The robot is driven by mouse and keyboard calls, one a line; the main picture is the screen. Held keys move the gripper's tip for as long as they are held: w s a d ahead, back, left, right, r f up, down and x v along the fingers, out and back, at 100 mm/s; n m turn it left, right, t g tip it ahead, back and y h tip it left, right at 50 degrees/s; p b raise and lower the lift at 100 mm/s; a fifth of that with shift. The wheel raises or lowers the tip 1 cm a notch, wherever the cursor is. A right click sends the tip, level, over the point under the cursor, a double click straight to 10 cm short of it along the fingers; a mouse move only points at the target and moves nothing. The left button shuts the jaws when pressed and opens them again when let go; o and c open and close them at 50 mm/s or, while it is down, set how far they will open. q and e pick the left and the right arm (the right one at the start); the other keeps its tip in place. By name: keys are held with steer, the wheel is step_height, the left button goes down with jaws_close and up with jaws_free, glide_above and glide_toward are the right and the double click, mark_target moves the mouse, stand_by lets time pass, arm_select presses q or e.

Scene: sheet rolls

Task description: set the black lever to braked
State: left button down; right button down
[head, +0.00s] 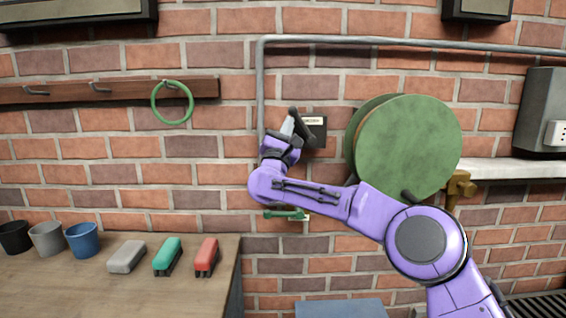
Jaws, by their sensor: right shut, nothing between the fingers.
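The black lever (301,124) is on a dark plate with a small pale label (315,128) on the brick wall, left of the big green roll. It slants from upper left to lower right. The label is too small to read, so I cannot tell which setting the lever is at. My right gripper (287,127) is shut and empty, pointing up just left of the lever. It overlaps the lever's left side in the picture; I cannot tell whether they touch. My left gripper is not in view.
The green roll (410,145) is right of the lever. A green handle (284,213) is lower down, partly behind my arm. A grey pipe (262,80) runs above and left. A green ring (157,115) hangs on a rail.

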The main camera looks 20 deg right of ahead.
steer(key=shift+s+d+r+m+g+h, duration=0.15)
steer(key=shift+d+r+m+g+h, duration=0.3)
steer(key=shift+m+g, duration=0.7)
steer(key=shift+s+d+r+m+g+h, duration=0.1)
steer(key=shift+d+r+m+g+h, duration=0.25)
steer(key=shift+m+g, duration=0.8)
steer(key=shift+s+d+r+m+g+h, duration=0.15)
steer(key=shift+d+r+m+g+h, duration=0.3)
steer(key=shift+m, duration=1.25)
steer(key=shift+r, duration=0.1)
steer(key=shift+a+f, duration=0.2)
steer(key=shift+f, duration=0.1)
steer(key=b, duration=0.7)
glide_toward(296, 118)
steer(key=a+f, duration=0.2)
steer(key=a, duration=0.1)
steer(key=shift+s+a+f, duration=0.15)
steer(key=shift+s+a, duration=0.05)
steer(key=shift+s, duration=0.2)
